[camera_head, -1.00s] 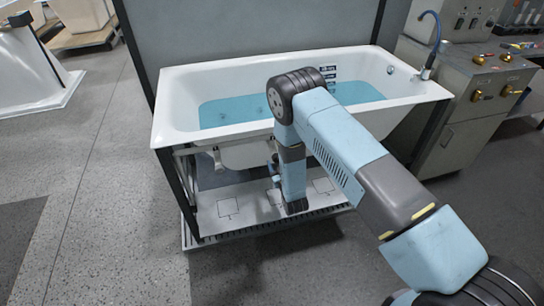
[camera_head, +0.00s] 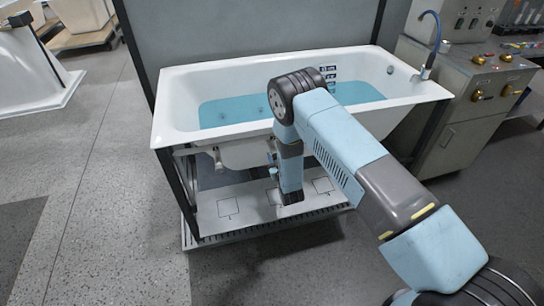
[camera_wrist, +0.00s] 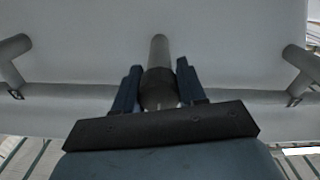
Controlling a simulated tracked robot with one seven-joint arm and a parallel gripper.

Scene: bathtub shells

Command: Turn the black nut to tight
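The black nut (camera_wrist: 159,90) shows in the wrist view, at the lower end of a grey pipe (camera_wrist: 159,52) under the tub. My gripper (camera_wrist: 158,76) has one dark blue finger on each side of the nut, and the inner faces look to be against it. The near part of the nut is hidden behind my gripper's dark palm. In the head view my arm reaches down to the front of the white bathtub (camera_head: 172,102), and its end is under the rim. The nut and fingers are hidden there.
The tub holds blue water (camera_head: 225,110) and stands in a dark frame over a pale base platform (camera_head: 240,205). Grey pipe stubs lie left (camera_wrist: 14,48) and right (camera_wrist: 300,62) of the nut. A control cabinet (camera_head: 465,135) stands at right. The floor at left is open.

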